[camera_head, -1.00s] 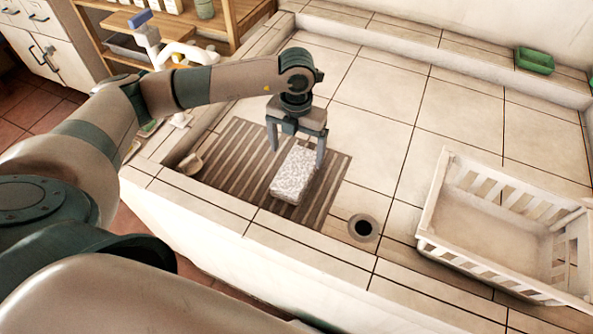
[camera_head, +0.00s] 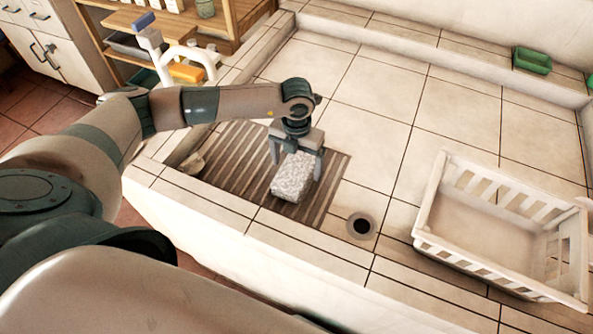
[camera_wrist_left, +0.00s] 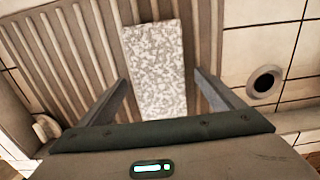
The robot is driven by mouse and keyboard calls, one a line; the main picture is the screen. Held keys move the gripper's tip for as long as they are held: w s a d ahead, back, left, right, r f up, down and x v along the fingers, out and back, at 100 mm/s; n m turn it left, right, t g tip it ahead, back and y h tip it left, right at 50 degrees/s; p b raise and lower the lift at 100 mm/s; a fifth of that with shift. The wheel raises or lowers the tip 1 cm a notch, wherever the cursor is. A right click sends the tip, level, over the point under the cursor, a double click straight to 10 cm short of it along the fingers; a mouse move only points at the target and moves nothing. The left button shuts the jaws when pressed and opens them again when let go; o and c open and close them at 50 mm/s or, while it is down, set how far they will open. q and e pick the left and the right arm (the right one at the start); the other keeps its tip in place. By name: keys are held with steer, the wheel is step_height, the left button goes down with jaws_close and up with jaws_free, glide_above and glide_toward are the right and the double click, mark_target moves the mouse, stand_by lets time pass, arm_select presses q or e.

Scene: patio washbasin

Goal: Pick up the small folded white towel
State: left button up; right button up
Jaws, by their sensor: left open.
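The small folded white towel (camera_head: 293,178), speckled grey-white, lies on the brown ribbed washboard area (camera_head: 240,150) of the basin. My left gripper (camera_head: 296,170) points down over the towel, open, with one finger on either side of it. In the left wrist view the towel (camera_wrist_left: 155,70) runs up from between the two open fingers (camera_wrist_left: 160,95), with a gap on each side. I cannot tell whether the fingertips touch the board. My right gripper is not in view.
A white slatted crate (camera_head: 500,225) stands on the right, and its floor looks empty. A drain hole (camera_head: 361,226) is right of the ribbed area. A green soap dish (camera_head: 532,60) sits on the back ledge. A wooden shelf (camera_head: 240,20) stands behind left. The middle tiles are clear.

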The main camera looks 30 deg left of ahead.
mark_target(296, 169)
arm_select(q)
steer(key=shift+f+p, duration=0.4)
steer(key=shift+f, duration=1.15)
steer(key=c, duration=1.3)
